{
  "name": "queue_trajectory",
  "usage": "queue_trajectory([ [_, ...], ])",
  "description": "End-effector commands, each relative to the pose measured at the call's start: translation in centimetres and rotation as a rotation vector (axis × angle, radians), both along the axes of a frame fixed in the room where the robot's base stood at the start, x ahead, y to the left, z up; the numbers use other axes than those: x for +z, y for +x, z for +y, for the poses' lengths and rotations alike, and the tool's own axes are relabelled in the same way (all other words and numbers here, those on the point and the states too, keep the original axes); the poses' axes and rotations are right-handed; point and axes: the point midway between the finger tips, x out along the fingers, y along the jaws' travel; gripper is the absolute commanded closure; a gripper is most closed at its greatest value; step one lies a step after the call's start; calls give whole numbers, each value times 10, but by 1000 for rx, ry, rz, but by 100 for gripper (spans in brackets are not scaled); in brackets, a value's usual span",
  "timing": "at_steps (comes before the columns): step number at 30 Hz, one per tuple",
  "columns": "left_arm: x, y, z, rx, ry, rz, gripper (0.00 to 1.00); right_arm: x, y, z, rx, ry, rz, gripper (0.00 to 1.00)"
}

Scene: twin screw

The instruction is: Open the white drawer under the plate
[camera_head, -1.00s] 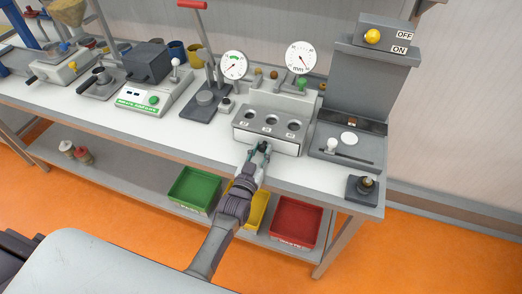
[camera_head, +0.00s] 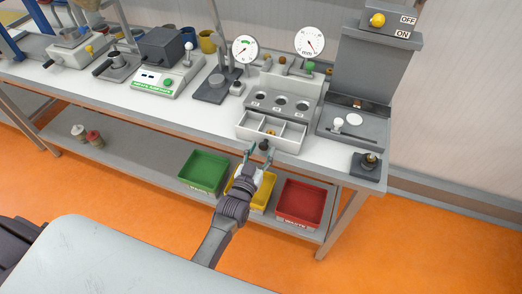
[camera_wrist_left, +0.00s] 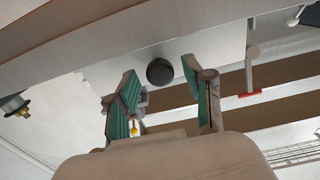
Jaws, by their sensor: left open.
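The white drawer (camera_head: 288,143) under the grey plate with round holes (camera_head: 299,105) is pulled out toward me. Its three compartments show, with a small orange-brown thing in the middle one. Its dark round knob (camera_head: 264,145) sits on the front face. My left gripper (camera_head: 259,154) is open just in front of the drawer. In the left wrist view the black knob (camera_wrist_left: 160,71) shows beyond and between the spread green-padded fingers (camera_wrist_left: 158,82), apart from both. The white drawer front (camera_wrist_left: 215,50) is behind it. My right gripper is not in view.
Green (camera_head: 204,171), yellow (camera_head: 262,190) and red (camera_head: 300,203) bins stand on the lower shelf below. A small dark block with a knob (camera_head: 367,163) is at the bench's right corner. Two dial gauges (camera_head: 309,41) stand behind the plate.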

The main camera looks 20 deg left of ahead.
Motion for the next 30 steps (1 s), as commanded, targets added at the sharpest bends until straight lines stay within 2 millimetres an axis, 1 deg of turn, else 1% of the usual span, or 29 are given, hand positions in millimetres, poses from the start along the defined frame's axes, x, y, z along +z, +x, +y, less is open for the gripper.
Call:
queue_trajectory([
  [2,1,0,0,0,0,-2,46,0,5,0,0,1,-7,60],
  [5,1,1,0,0,0,-3,46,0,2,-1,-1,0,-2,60],
  [8,1,0,0,0,0,-3,46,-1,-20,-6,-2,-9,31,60],
  [11,0,-7,0,0,0,-1,46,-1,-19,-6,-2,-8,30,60],
  [14,0,-22,1,0,0,0,46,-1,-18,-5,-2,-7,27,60],
  [21,0,-74,3,0,0,1,46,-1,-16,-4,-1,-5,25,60],
  [24,0,-92,4,0,0,0,46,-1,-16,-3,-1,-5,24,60],
  [27,1,-107,4,1,0,-1,46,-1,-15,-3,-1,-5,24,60],
  [30,1,-116,5,0,0,-1,46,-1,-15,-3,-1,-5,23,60],
])
